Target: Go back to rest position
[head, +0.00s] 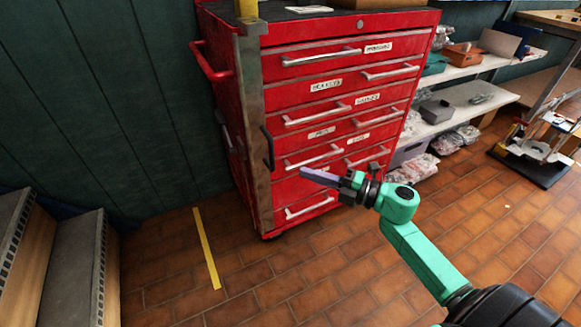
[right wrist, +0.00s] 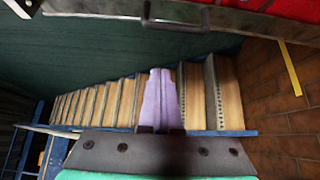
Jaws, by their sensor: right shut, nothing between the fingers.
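My right gripper (head: 306,172) reaches in from the lower right in the head view, on a green and black arm. Its slim purple fingers point left, in front of the red tool cabinet (head: 310,97). In the right wrist view the fingers of the right gripper (right wrist: 160,74) lie side by side, shut with nothing between them. My left gripper is in neither view.
The cabinet has several labelled drawers and a metal upright (head: 252,130) with a dark handle. Wooden steps (right wrist: 194,92) stand at the left. White shelves (head: 450,105) stand at the right. A yellow strip (head: 207,250) marks the open tiled floor.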

